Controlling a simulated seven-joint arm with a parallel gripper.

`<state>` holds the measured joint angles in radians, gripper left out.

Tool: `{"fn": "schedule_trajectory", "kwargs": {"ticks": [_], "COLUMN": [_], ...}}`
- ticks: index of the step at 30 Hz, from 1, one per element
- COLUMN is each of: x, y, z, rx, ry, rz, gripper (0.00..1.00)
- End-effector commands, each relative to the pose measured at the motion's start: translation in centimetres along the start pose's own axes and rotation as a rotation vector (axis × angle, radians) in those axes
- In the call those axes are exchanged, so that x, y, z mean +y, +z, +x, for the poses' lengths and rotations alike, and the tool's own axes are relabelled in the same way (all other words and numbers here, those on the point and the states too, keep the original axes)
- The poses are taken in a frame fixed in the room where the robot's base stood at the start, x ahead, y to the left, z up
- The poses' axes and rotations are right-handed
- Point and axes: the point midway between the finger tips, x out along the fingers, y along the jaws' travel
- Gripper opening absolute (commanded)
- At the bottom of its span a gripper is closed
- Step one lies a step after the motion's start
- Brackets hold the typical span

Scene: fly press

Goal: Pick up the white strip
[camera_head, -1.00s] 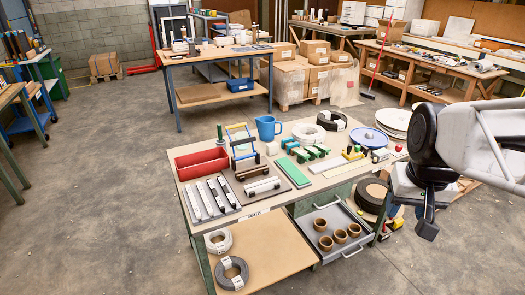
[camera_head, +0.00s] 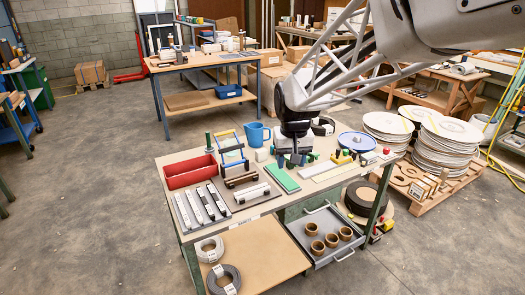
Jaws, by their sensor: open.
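A long, flat, whitish strip (camera_head: 326,168) lies on the worktable (camera_head: 305,197), right of a green strip (camera_head: 284,179). Other narrow bars, some white (camera_head: 182,211) and some dark, lie side by side at the table's front left. White rolls or rods (camera_head: 252,193) lie on a grey board near the middle. My gripper (camera_head: 294,158) is open, pointing down above the back middle of the table, behind the green strip and left of the whitish strip. Its fingers are small and dark here, and it hides some of the small items behind it.
A blue disc (camera_head: 357,141) and small coloured items crowd the right. An open drawer (camera_head: 325,235) holds brown rings. Stacked discs (camera_head: 446,148) stand right of the table.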

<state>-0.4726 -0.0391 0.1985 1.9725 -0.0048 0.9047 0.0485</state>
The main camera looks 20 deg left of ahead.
Motion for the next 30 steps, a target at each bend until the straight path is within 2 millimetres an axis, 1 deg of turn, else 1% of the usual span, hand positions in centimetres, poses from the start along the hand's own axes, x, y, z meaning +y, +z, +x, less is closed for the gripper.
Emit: {"fn": "schedule_trajectory", "kwargs": {"ticks": [1,6,11,15,20,24,26,27,29,30], "x": [-1.3,-5.4,-9.6,-13.6,-18.3,-22.7,-24.6,-25.9,-27.8,-29.1], "y": [-1.1,-4.6,-7.4,-9.6,-11.7,-13.1,-13.6,-13.9,-14.2,-14.4], "z": [0.9,3.4,5.9,8.5,11.5,14.3,15.7,16.6,17.8,18.6], "rx": [-0.007,-0.022,-0.036,-0.048,-0.061,-0.072,-0.078,-0.081,-0.086,-0.088], "ry": [-0.002,-0.006,-0.010,-0.013,-0.015,-0.017,-0.017,-0.017,-0.017,-0.018], "rz": [-0.017,-0.067,-0.114,-0.155,-0.201,-0.243,-0.260,-0.272,-0.290,-0.301], "gripper": [0.49,0.49,0.49,0.49,0.49,0.49,0.49,0.49,0.49,0.49]}}
